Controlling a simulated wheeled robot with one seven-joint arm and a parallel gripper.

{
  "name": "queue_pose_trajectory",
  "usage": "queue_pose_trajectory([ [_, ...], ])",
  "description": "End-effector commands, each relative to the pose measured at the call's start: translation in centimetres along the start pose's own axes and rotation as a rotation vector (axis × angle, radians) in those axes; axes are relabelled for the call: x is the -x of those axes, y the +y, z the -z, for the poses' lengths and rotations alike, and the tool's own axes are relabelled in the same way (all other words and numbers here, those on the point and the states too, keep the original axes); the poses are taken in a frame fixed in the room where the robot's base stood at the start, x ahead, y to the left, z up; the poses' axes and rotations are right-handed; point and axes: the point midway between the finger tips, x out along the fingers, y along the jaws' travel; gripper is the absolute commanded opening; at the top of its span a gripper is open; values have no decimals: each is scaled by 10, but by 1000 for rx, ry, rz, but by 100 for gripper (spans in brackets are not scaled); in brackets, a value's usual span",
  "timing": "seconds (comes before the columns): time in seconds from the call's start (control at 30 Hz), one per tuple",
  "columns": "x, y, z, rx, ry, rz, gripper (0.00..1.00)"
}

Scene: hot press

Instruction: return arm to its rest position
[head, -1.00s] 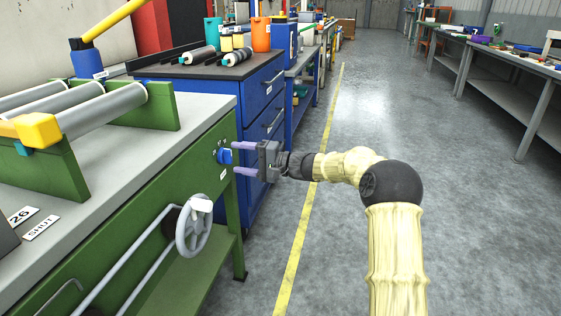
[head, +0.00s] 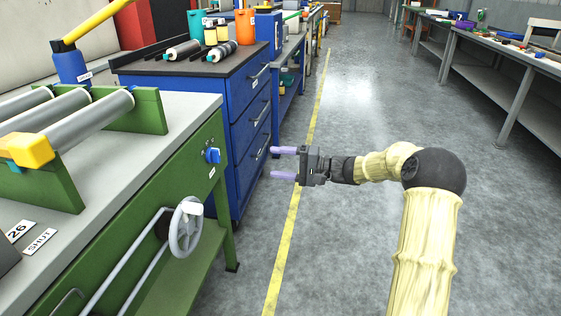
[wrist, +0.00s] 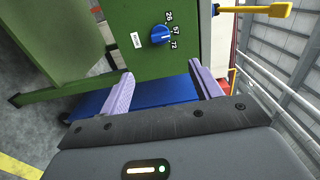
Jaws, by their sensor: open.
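My gripper (head: 284,163) is open and empty in the head view, its two purple fingers pointing left toward the press over the aisle floor. My arm, in a cream sleeve, reaches in from the lower right, bent at a dark joint. The blue knob (head: 212,156) on the green press (head: 180,180) stands to the left of the fingertips, with a clear gap between. In the wrist view my gripper (wrist: 165,90) shows both fingers spread apart. The knob (wrist: 160,35) lies beyond them, with 26, 57 and 72 marked around it.
A grey handwheel (head: 186,228) juts from the press front. A blue drawer cabinet (head: 250,110) with rollers and bottles on top stands behind the press. Grey workbenches (head: 510,75) line the right. The grey floor (head: 360,110) between is open, with a yellow line (head: 300,190).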

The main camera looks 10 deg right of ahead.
Motion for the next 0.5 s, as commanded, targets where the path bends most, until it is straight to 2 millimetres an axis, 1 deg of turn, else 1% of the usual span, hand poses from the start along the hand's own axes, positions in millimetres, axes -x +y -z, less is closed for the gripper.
queue_pose_trajectory([
  [0.17,-1,0,0,-1,-1,-3,64],
  [0.27,-6,3,-9,-8,-18,-48,64],
  [0.37,-16,13,-34,-28,-61,-170,64],
  [0.47,-22,31,-73,-48,-115,-370,64],
  [0.5,-21,38,-90,-51,-133,-462,64],
])
